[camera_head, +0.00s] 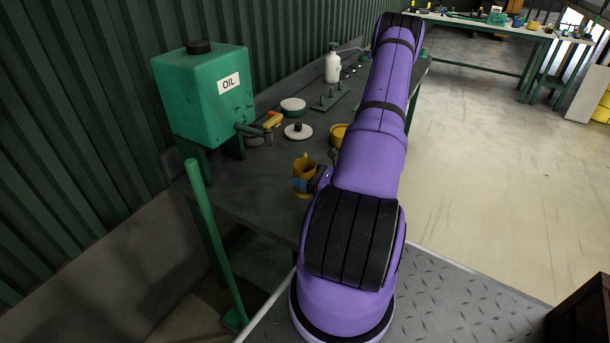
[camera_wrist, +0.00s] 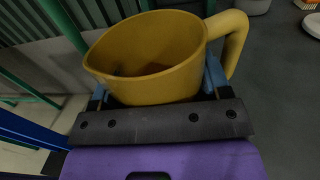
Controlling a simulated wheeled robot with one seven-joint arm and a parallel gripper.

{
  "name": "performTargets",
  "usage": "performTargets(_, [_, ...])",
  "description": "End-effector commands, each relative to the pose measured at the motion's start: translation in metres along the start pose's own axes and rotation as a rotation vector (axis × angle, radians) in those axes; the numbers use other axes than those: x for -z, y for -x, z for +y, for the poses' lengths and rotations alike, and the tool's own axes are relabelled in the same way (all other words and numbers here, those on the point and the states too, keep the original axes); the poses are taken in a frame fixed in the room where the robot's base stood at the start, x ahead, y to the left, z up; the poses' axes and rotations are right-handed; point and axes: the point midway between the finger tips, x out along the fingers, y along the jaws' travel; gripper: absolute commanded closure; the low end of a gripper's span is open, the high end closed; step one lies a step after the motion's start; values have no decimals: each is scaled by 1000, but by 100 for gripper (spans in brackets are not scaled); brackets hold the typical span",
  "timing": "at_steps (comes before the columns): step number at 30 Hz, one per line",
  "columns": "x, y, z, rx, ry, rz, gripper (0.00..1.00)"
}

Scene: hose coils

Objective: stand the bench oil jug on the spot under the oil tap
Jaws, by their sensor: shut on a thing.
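The yellow oil jug (camera_head: 305,165) is in my gripper (camera_head: 304,185), above the near part of the dark bench. In the wrist view the jug (camera_wrist: 150,45) fills the middle, open side up, its handle at the right. The blue fingers of my gripper (camera_wrist: 157,88) are shut on its body from both sides. The green oil tank (camera_head: 203,110), marked OIL, stands on legs at the left of the bench. Its tap (camera_head: 258,131) points right, to the left of and beyond the jug. A grey round patch (camera_head: 253,142) shows partly below the tap.
On the bench (camera_head: 240,190) stand a white disc with a dark knob (camera_head: 298,132), a white-topped tin (camera_head: 293,105), an orange-yellow item (camera_head: 272,120), a yellow container (camera_head: 338,134) and a white pump bottle (camera_head: 332,66). A green post (camera_head: 210,235) rises before the bench.

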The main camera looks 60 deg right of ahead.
Motion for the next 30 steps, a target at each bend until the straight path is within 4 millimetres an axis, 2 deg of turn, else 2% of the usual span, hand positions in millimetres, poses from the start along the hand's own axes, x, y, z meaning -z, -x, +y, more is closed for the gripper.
performTargets(14, [2, -2, 0, -2, 0, 0, 56])
performTargets(30, [34, -25, -3, -2, 0, -1, 56])
